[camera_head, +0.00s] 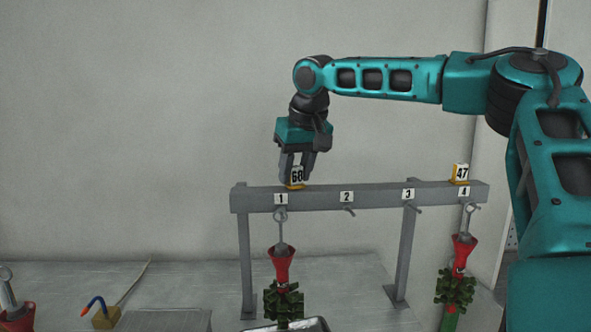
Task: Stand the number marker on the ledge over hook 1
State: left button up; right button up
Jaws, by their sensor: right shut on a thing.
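The number marker (297,177) is a small white plate reading 68 on a yellow base. It is upright at the top of the grey rail's ledge (378,188), above the label 1 and hook 1 (281,213). Its base appears to meet the ledge; I cannot tell whether it bears on it. My right gripper (298,176) points down from above and is shut on the marker, its fingers on either side of the plate. A red and green wax tree (281,265) hangs under hook 1. My left gripper is not in view.
A second marker reading 47 (461,174) stands on the ledge over hook 4, where another wax tree (462,254) hangs. Hook 2 (348,210) and hook 3 (415,208) are bare. A tray (318,325) lies below hook 1. A yellow block (106,318) sits at lower left.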

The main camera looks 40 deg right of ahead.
jog(key=shift+f, duration=0.15)
jog(key=o, duration=1)
jog(key=v, duration=1.2)
jog(key=shift+r, duration=0.25)
jog(key=shift+f, duration=0.1)
